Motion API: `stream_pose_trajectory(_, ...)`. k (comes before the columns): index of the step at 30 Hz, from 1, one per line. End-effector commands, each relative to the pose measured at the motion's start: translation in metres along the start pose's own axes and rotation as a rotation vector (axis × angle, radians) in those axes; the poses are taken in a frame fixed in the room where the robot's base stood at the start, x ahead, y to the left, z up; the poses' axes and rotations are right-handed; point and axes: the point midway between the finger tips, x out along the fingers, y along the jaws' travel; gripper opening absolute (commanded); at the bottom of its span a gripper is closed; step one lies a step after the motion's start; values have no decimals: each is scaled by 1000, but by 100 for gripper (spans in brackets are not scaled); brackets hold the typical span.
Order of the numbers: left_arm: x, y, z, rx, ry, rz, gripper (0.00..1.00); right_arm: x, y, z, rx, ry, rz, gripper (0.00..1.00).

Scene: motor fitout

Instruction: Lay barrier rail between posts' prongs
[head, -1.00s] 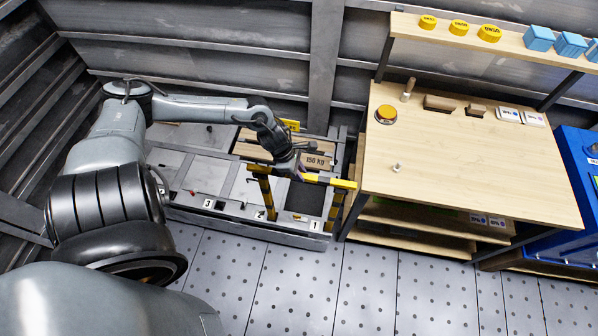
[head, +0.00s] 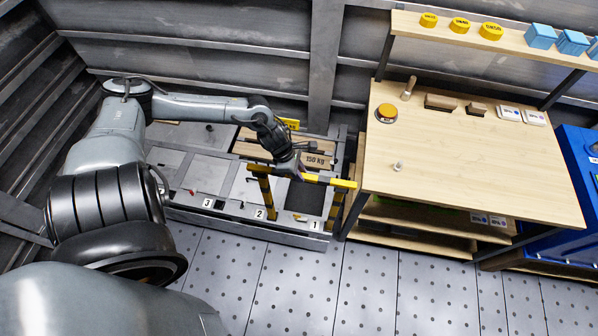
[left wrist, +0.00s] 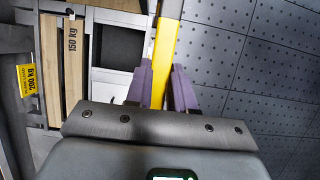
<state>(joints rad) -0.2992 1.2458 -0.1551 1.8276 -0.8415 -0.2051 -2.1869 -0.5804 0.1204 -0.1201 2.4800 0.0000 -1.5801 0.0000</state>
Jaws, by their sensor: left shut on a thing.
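The yellow-and-black barrier rail (head: 331,181) lies roughly level across the tops of two striped posts, the left post (head: 265,193) and the right post (head: 334,207). My left gripper (head: 301,171) is shut on the rail near its middle. In the left wrist view, the rail (left wrist: 163,50) runs away from me between the purple fingers of the left gripper (left wrist: 161,88). The prongs are too small or hidden, so I cannot tell whether the rail sits between them or just above. My right gripper is not in view.
The posts stand at the front of a grey frame (head: 290,238) with numbered bays. A wooden "150 kg" piece (head: 317,161) lies behind the rail, and it also shows in the left wrist view (left wrist: 73,60). A wooden workbench (head: 465,180) stands close on the right. The floor in front is clear.

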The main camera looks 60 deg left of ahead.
Motion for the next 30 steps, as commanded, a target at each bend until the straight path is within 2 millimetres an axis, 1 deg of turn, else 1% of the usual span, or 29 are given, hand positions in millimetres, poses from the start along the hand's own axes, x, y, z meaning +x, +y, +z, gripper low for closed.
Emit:
stream_pose_trajectory(23, 2, 0, -1, 0, -1, 1, 0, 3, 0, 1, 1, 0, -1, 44)
stream_pose_trajectory(24, 2, 0, -1, 0, -1, 1, 24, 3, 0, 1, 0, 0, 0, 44)
stream_pose_trajectory(27, 2, 0, -1, 0, -1, 1, 40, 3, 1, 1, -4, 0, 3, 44)
stream_pose_trajectory(30, 2, 0, -1, 0, 0, 0, 53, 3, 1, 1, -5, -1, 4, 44)
